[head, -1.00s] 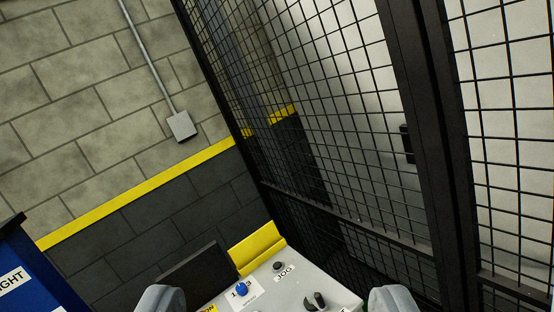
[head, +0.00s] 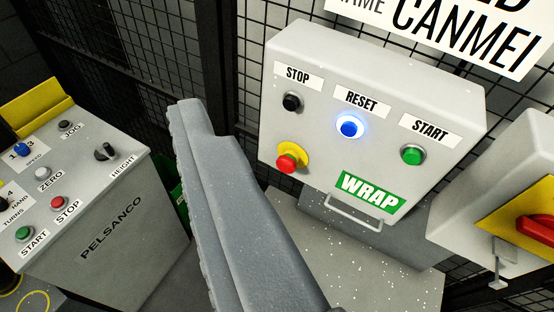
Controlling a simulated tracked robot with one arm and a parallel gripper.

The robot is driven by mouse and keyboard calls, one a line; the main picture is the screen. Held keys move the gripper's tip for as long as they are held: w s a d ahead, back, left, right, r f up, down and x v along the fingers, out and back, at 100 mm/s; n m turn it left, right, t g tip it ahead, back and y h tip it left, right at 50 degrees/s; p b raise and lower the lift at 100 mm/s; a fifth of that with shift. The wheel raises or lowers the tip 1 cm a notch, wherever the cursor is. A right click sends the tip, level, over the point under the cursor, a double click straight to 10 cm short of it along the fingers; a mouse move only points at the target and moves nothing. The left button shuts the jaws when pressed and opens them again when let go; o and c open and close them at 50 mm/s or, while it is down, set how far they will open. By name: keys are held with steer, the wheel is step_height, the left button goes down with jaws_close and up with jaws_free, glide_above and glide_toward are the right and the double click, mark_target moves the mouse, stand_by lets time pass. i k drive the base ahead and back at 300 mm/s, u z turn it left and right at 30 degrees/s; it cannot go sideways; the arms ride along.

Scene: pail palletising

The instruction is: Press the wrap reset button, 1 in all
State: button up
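The wrap reset button (head: 349,126) is blue and lit with a glow, under a RESET label on the grey wrap control box (head: 330,60). The box is tilted in view and carries a green WRAP label. My gripper (head: 195,115) is a large grey shape rising from the bottom middle, left of the box. Its tip lies to the left of the reset button in the picture and does not cover it. Only one grey shape shows, so I cannot tell whether the fingers are open or shut. No object shows in it.
Around the reset button are a black stop button (head: 292,102), green start button (head: 413,155) and red button on yellow (head: 287,162). A Pelsanco console (head: 120,225) stands left. A box with a red handle (head: 538,229) stands right. Black mesh fencing (head: 285,15) is behind.

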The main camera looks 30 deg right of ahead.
mark_target(349, 128)
steer(key=z, duration=0.05)
steer(key=k, duration=1.55)
steer(key=z, duration=0.7)
steer(key=i, duration=1)
